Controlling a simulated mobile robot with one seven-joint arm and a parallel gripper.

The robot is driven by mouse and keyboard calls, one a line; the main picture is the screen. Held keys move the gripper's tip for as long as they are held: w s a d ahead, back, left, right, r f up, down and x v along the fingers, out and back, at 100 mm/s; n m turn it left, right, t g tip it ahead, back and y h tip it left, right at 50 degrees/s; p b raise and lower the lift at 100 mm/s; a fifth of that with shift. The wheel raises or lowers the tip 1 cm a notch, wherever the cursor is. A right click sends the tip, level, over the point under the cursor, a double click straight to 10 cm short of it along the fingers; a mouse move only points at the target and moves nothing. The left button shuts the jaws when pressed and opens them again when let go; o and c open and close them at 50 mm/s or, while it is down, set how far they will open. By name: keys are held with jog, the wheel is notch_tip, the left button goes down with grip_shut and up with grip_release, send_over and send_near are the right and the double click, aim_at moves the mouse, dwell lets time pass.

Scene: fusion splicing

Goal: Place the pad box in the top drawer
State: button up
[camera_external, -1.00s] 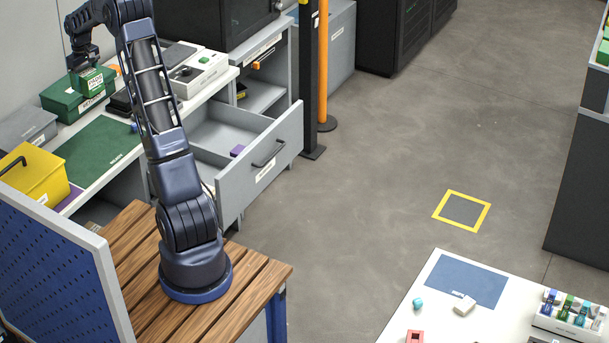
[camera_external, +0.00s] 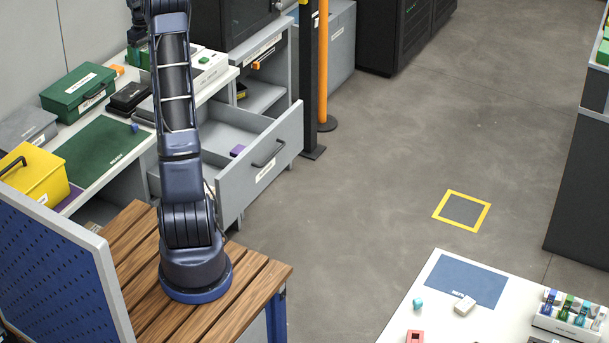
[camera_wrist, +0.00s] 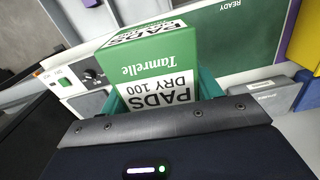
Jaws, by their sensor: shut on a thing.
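The pad box (camera_wrist: 155,60) is a green and white carton marked "PADS DRY 100". My gripper (camera_wrist: 160,92) is shut on it, with teal fingers on its two sides. In the external view only a green part of the pad box (camera_external: 138,58) shows beside my arm, above the back bench. My gripper there is mostly hidden behind the arm. The top drawer (camera_external: 262,160) under the bench is pulled open, to the right of my arm. A small purple thing (camera_external: 237,150) lies inside it. The drawer's left part is hidden by my arm.
A green case (camera_external: 78,92), a black case (camera_external: 131,97) and a white device (camera_external: 205,68) stand on the bench. A green mat (camera_external: 103,150) and a yellow box (camera_external: 35,178) are nearer. A dark post and an orange pole (camera_external: 323,60) stand beyond the drawer.

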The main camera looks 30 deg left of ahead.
jog(key=w+d, duration=0.6)
jog(key=d, duration=0.4)
jog(key=w+d, duration=0.6)
jog(key=d, duration=0.3)
jog(key=shift+n, duration=0.4)
jog(key=f, duration=5)
jog(key=shift+s+d, duration=0.1)
jog(key=shift+s, duration=0.15)
jog(key=shift+f, duration=0.15)
jog(key=o, duration=1)
